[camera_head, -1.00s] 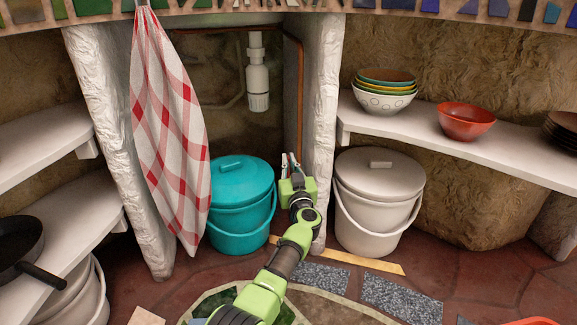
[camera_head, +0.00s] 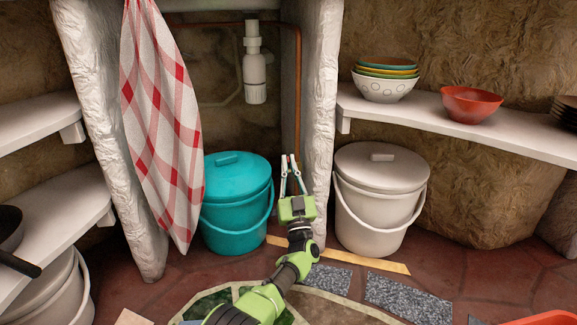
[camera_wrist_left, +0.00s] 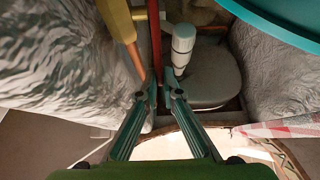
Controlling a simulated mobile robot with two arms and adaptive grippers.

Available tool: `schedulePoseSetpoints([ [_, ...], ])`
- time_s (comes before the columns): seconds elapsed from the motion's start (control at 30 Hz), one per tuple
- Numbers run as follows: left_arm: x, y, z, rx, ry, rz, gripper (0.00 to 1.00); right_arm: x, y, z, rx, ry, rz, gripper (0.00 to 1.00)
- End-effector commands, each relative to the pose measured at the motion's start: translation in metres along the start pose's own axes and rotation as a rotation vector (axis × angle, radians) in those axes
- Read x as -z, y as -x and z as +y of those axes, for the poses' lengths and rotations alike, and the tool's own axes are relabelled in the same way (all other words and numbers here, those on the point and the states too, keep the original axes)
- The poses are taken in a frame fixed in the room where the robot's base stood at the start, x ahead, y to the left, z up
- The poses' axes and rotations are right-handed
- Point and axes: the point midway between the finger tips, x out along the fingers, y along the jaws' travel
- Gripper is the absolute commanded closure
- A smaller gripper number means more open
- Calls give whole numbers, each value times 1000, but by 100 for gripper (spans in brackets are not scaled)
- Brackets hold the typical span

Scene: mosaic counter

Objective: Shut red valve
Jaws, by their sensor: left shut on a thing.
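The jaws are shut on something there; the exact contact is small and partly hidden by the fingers. My right gripper is not in view.
A turquoise lidded bucket (camera_head: 232,220) stands just left of the gripper. The white pillar (camera_head: 320,110) is close on its right, with a beige bucket (camera_head: 380,205) beyond. A checked towel (camera_head: 165,130) hangs at left. A white drain trap (camera_head: 254,75) hangs in the niche.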

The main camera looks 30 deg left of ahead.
Motion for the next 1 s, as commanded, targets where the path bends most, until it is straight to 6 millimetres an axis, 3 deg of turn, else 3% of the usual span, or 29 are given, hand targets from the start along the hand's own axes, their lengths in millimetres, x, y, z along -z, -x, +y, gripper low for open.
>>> schedulePoseSetpoints([
  [0.43,-2,2,1,-2,-1,3,100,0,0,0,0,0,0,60],
  [0.47,-2,2,1,-2,-1,3,86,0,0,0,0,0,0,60],
  [0.77,-1,1,0,0,-1,4,86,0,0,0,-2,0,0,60],
  [1.0,-2,26,1,-2,2,2,86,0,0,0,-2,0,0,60],
])
